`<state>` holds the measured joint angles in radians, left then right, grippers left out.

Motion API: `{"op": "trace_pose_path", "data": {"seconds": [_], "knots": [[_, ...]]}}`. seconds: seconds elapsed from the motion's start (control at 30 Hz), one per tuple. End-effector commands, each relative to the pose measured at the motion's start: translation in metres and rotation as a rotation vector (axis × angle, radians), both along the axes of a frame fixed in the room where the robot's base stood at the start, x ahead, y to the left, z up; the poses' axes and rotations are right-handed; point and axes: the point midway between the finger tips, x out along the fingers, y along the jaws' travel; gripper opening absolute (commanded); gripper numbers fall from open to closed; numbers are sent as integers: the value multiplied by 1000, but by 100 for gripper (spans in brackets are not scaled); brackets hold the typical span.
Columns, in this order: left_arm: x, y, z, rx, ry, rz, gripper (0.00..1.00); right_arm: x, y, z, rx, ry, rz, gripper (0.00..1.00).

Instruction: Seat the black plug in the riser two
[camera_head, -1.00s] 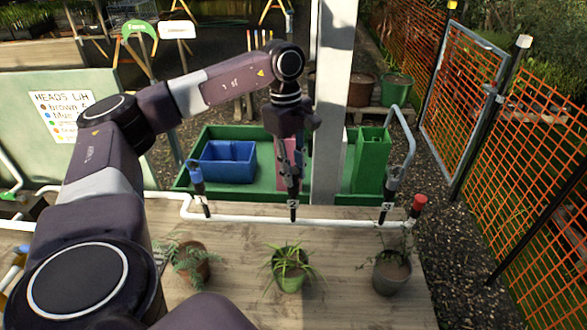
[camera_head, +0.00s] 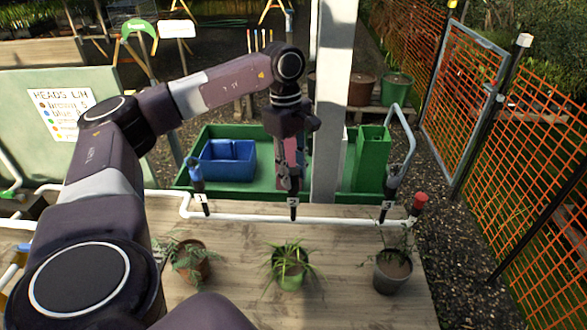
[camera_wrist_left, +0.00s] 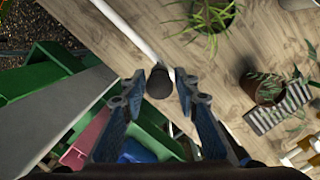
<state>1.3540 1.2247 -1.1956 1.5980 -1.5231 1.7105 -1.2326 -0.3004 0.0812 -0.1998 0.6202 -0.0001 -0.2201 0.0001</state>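Riser two (camera_head: 293,212), marked with a "2" label, stands on the white pipe in the middle of the head view. My left gripper (camera_head: 289,187) is directly above it, pointing down. In the left wrist view, the black plug (camera_wrist_left: 159,83) shows end-on as a dark round piece between my two fingertips. The fingers are spread, with a visible gap on each side of it. The plug appears to stand at riser two; how deep it sits cannot be told. My right gripper is not in view.
Riser one (camera_head: 203,206) has a blue-topped fitting; riser three (camera_head: 387,211) has a grey hose. A red cap (camera_head: 419,202) ends the white pipe (camera_head: 245,218). Several potted plants stand on the wooden deck in front. Green and blue bins and a post stand behind.

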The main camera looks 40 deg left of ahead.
Motion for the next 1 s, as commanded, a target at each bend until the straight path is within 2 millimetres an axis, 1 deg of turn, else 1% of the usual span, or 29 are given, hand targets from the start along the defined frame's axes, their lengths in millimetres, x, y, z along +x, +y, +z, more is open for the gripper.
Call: {"op": "trace_pose_path", "data": {"seconds": [0.03, 0.1, 0.37, 0.47, 0.57, 0.9, 1.0], "knots": [[0, 0, 0, 0, -1, 0, 36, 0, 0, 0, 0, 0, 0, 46], [0, 0, 0, 0, -1, 0, 41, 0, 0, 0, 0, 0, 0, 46], [1, 0, 2, 0, -3, 0, 41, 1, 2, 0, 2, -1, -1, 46], [1, 1, 8, 0, -5, 1, 41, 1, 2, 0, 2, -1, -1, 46], [2, 2, 22, -1, -7, 1, 41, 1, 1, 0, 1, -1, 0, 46], [2, 11, 95, -2, -6, 1, 41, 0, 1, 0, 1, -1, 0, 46], [3, 13, 107, 0, -5, 2, 41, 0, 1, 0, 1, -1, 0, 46]]}}
